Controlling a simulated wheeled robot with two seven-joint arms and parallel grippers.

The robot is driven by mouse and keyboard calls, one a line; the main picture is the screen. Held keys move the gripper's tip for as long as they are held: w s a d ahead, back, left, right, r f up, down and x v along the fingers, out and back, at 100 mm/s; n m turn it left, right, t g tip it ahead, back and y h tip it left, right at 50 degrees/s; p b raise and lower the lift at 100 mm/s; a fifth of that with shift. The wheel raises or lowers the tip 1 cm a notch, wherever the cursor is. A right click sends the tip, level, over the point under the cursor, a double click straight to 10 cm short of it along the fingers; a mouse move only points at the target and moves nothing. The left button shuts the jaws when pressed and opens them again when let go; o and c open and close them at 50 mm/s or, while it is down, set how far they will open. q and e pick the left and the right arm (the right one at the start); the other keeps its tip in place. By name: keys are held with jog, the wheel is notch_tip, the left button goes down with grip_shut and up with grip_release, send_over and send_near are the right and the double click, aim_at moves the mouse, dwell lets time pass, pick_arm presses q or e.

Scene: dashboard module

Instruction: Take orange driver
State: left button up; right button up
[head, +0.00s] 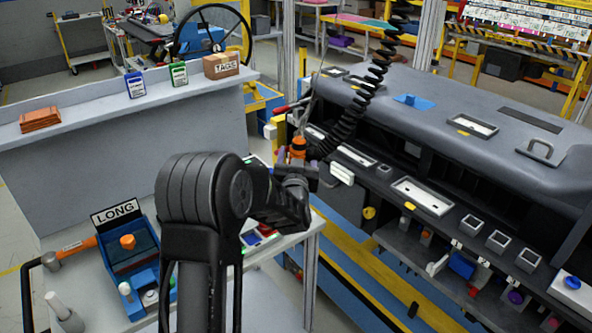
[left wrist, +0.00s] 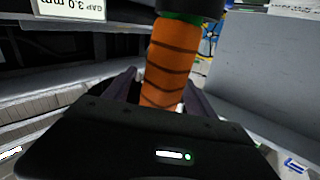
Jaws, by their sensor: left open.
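The orange driver (head: 298,146) is upright by the left end of the dashboard module, at the lower end of a black coiled cord. In the left wrist view its ribbed orange handle (left wrist: 171,62) stands between my finger pads, below a dark collar with a green ring. My left gripper (head: 298,167) is open around the handle; it also shows in the left wrist view (left wrist: 158,90). I cannot tell whether either pad touches the handle. The handle's lower end is hidden behind the gripper body. My right gripper is not in view.
The dark dashboard module (head: 480,125) fills the right side. The coiled cord (head: 372,75) hangs close to my gripper. A grey partition with a ledge (head: 75,115) stands at the left.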

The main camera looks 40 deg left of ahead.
pick_arm(q)
jog(key=shift+c, duration=0.6)
grip_shut()
dwell(0.3)
jog(key=shift+r, duration=0.15)
